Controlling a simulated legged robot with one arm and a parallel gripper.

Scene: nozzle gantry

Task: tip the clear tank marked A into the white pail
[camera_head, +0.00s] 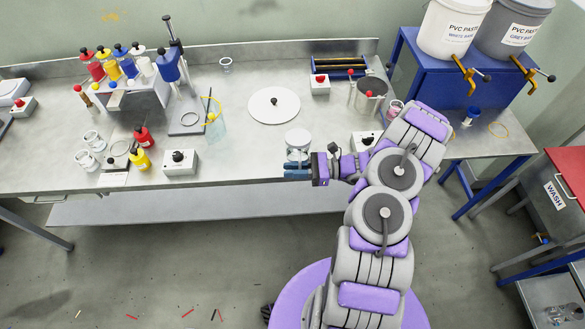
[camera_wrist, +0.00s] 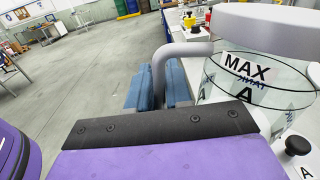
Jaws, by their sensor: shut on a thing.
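The clear tank marked A (camera_wrist: 285,100) stands upright at the right of the wrist view, with a "MAX" label, a white top and a grey side handle (camera_wrist: 159,70). In the head view the tank (camera_head: 297,154) is at the bench's front edge, its white top facing up. My gripper (camera_head: 299,172) has its blue fingers shut on the handle; they also show in the wrist view (camera_wrist: 161,88). I cannot tell whether the tank touches the bench. A white pail (camera_head: 450,28) labelled "PVC PASTE" stands on the blue stand at upper right, its top cut off by the frame.
A grey pail (camera_head: 513,28) stands beside the white one, above brass taps. A knobbed box (camera_head: 366,140) and a metal pot (camera_head: 369,97) are right of the tank. A round white disc (camera_head: 274,106) lies behind it. A clear jug (camera_head: 215,128) stands left.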

